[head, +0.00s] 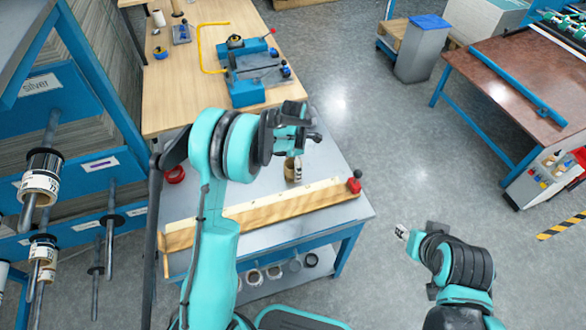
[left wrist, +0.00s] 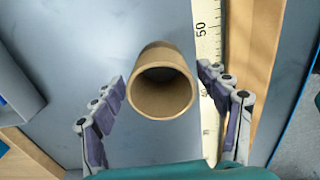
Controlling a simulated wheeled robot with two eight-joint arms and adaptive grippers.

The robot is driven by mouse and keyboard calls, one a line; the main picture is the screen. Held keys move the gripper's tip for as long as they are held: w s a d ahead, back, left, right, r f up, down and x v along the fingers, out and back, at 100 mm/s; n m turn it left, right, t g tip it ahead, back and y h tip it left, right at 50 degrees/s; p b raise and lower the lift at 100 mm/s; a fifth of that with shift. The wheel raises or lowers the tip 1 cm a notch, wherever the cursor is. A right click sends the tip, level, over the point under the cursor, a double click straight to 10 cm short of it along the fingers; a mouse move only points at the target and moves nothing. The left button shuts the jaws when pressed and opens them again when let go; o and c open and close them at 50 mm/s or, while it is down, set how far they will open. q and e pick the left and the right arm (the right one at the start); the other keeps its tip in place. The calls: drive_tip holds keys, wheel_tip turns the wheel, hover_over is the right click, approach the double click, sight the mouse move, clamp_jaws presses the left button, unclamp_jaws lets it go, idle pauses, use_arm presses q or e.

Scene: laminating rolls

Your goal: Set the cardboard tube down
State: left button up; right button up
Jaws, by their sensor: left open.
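The brown cardboard tube (head: 293,170) stands on the grey top of the bench (head: 335,205), beside the wooden strip with a ruler. In the left wrist view the tube (left wrist: 162,97) shows its hollow open end, upright between my fingers. My left gripper (head: 300,128) is above the tube in the head view. Its fingers (left wrist: 164,84) are spread on both sides of the tube, with a gap visible on each side. My right gripper (head: 420,238) hangs over the floor at the lower right, away from the bench; its jaws are not clear.
The wooden strip (head: 285,208) with a red knob (head: 354,183) runs along the bench's front. A blue device (head: 258,75) stands on the wooden table behind. A rack with rolls on pegs (head: 42,178) is at the left. A red roll (head: 174,174) lies on the bench's left.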

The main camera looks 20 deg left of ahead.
use_arm(q)
drive_tip(key=s+r+m+t+p, duration=0.1)
drive_tip(key=s+r+m, duration=0.1)
drive_tip(key=r, duration=0.6)
drive_tip(key=s+r+m+p, duration=0.1)
drive_tip(key=s+r+m, duration=0.2)
drive_tip(key=r, duration=0.6)
drive_tip(key=s+r+m+t, duration=0.2)
drive_tip(key=s+m+t, duration=0.1)
drive_tip(key=s+m, duration=0.7)
drive_tip(key=s+r+m+t, duration=0.3)
drive_tip(key=s+m, duration=0.6)
drive_tip(key=s, duration=0.2)
drive_tip(key=shift+m, duration=0.4)
drive_tip(key=shift+a, duration=0.1)
